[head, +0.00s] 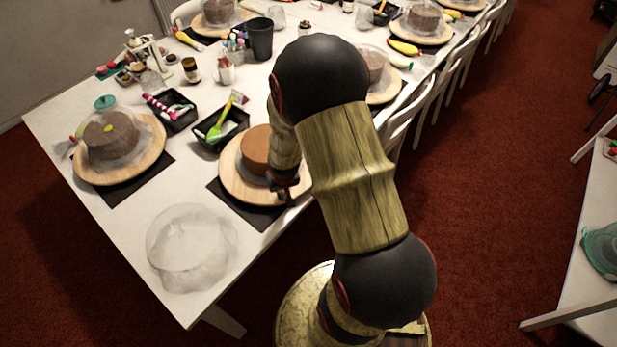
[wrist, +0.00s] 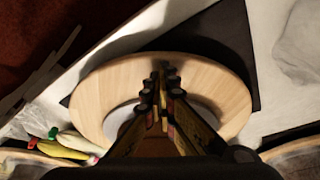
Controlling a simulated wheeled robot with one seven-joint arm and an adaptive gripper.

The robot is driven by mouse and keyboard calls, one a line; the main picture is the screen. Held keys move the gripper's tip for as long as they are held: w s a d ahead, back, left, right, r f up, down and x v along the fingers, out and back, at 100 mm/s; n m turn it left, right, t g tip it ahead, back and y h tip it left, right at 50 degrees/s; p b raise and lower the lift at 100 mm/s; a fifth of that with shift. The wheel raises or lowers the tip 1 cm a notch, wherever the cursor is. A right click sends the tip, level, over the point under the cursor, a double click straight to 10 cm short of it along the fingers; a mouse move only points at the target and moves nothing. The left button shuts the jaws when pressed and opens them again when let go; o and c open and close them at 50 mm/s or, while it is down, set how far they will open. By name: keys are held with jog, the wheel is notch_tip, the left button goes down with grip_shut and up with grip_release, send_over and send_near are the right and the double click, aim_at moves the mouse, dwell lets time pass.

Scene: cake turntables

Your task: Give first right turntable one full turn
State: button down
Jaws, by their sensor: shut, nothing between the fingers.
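The first right turntable (head: 232,172) is a round pale wooden disc on a black mat at the near right edge of the table. A brown cake (head: 255,150) stands on it, partly behind my arm. My gripper (head: 285,192) is shut and empty over the turntable's near rim, beside the cake. In the wrist view the turntable (wrist: 92,98) fills the middle, and my shut gripper (wrist: 167,75) points at its rim. I cannot tell whether the fingertips touch the wood.
Another turntable (head: 150,165) with a cake stands at the left. A clear crumpled cover (head: 190,250) lies on the near table end. Black trays (head: 222,130) with tools sit behind the turntable. White chairs (head: 425,105) line the right side.

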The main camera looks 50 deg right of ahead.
aim_at(292, 191)
jog(key=shift+s+d+r+p, duration=0.15)
jog(key=shift+s+d+p, duration=0.25)
jog(key=shift+p, duration=1)
jog(key=shift+s+d+r+p, duration=0.15)
jog(key=shift+d+p, duration=0.35)
jog(key=shift+p, duration=0.9)
jog(key=shift+s+d+f+p, duration=0.1)
jog(key=shift+s+d+p, duration=0.15)
jog(key=shift+d+p, duration=0.55)
jog(key=shift+s+f, duration=0.1)
jog(key=shift+f, duration=0.1)
